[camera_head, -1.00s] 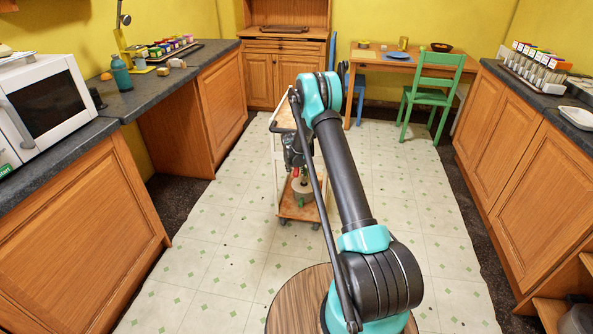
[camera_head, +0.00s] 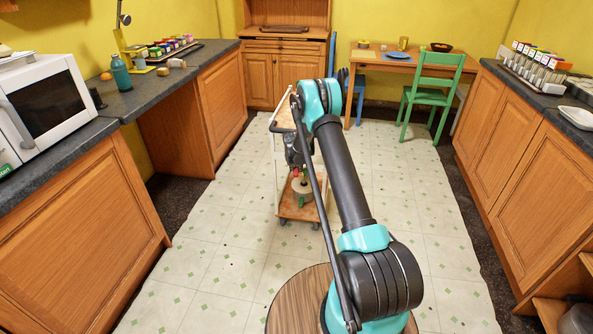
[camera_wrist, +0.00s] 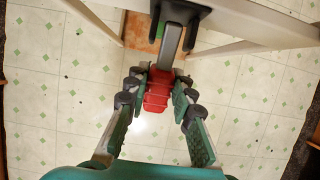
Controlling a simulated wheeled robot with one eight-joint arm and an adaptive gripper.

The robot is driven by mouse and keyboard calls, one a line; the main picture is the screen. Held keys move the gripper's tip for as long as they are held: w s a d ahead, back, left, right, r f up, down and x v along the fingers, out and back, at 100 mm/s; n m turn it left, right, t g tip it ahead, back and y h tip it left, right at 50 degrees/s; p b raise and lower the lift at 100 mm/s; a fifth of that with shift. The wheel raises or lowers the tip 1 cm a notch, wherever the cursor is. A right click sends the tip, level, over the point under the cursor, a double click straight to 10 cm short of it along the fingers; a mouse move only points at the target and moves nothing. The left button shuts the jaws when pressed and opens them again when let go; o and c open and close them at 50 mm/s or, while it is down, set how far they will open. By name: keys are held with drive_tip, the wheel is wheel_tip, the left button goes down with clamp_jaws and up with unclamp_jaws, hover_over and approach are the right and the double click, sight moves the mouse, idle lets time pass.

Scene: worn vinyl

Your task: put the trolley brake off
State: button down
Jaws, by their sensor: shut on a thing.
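The trolley (camera_head: 298,210) stands on the floor behind my arm, with pale posts and wooden shelves. In the wrist view a red ribbed brake grip (camera_wrist: 157,92) sits on the end of a grey bar that runs to a black bracket (camera_wrist: 180,14) on the trolley frame. My gripper (camera_wrist: 158,84) has its fingers on both sides of the red grip and is shut on it. In the head view my arm hides part of the trolley, and my gripper is small and partly hidden there.
Counters line both sides, with a microwave (camera_head: 45,103) at left and a spice rack (camera_head: 535,68) at right. A green chair (camera_head: 432,92) and a table (camera_head: 415,60) stand behind. The tiled floor around the trolley is clear.

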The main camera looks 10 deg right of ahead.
idle(0.3)
drive_tip(key=shift+s+r+g, duration=0.1)
drive_tip(key=shift+r+g, duration=0.2)
drive_tip(key=shift+g, duration=0.5)
drive_tip(key=c, duration=1.3)
unclamp_jaws()
drive_tip(key=shift+r, duration=0.15)
drive_tip(key=s+a, duration=0.1)
drive_tip(key=s, duration=0.3)
drive_tip(key=s+a, duration=0.1)
drive_tip(key=s, duration=0.2)
drive_tip(key=s+a, duration=0.1)
drive_tip(key=s, duration=0.3)
drive_tip(key=shift+s+a+r, duration=0.35)
drive_tip(key=shift+a+r, duration=0.05)
